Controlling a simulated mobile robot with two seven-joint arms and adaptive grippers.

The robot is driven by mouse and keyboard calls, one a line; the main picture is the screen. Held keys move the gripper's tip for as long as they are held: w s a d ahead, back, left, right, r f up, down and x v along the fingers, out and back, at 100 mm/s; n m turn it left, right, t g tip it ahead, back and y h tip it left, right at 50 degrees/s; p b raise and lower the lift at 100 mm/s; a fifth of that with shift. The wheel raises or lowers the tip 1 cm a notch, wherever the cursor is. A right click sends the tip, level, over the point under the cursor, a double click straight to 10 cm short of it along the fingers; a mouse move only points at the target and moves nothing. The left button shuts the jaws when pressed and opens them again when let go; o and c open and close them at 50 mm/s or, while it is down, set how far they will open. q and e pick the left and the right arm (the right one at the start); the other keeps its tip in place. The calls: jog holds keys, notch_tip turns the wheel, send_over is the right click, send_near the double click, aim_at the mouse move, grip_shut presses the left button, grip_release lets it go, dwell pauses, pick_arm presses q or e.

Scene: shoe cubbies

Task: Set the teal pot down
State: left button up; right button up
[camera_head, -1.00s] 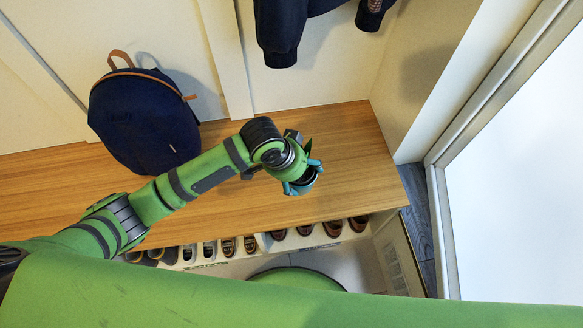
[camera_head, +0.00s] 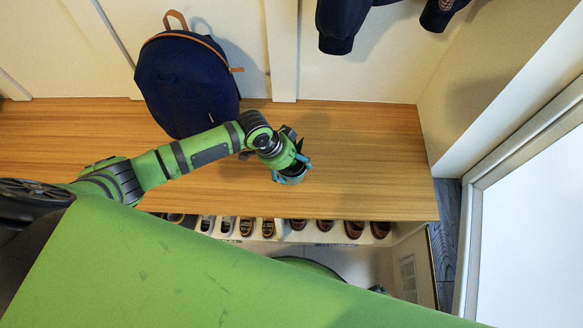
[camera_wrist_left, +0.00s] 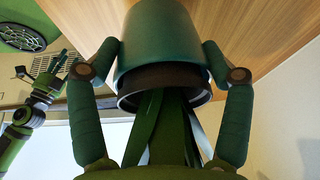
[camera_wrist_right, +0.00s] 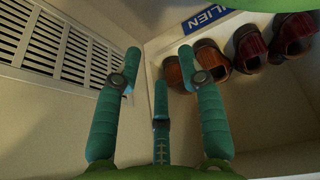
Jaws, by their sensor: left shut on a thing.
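The teal pot (camera_wrist_left: 160,45) fills the upper middle of the left wrist view, with its dark rim and green strap-like leaves toward the camera. My left gripper (camera_wrist_left: 160,58) is shut on it, with fingers on both sides. In the head view the left gripper (camera_head: 291,168) and a small part of the pot (camera_head: 292,179) are over the wooden bench top (camera_head: 370,160). I cannot tell whether the pot's base touches the wood.
A navy backpack (camera_head: 187,85) stands on the bench against the wall, left of the left gripper. Dark clothing (camera_head: 345,20) hangs above. Shoes (camera_head: 354,229) sit in the cubby below; several show near my right gripper (camera_wrist_right: 212,58). The bench's right part is clear.

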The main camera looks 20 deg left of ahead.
pick_arm(q)
jog(key=shift+f, duration=1.05)
pick_arm(e)
jog(key=shift+w+a+r+t, duration=0.1)
jog(key=shift+w+t, duration=0.2)
jog(key=shift+w, duration=0.65)
pick_arm(q)
jog(key=o, duration=1.4)
jog(key=shift+o, duration=0.3)
pick_arm(e)
jog(key=shift+s, duration=0.1)
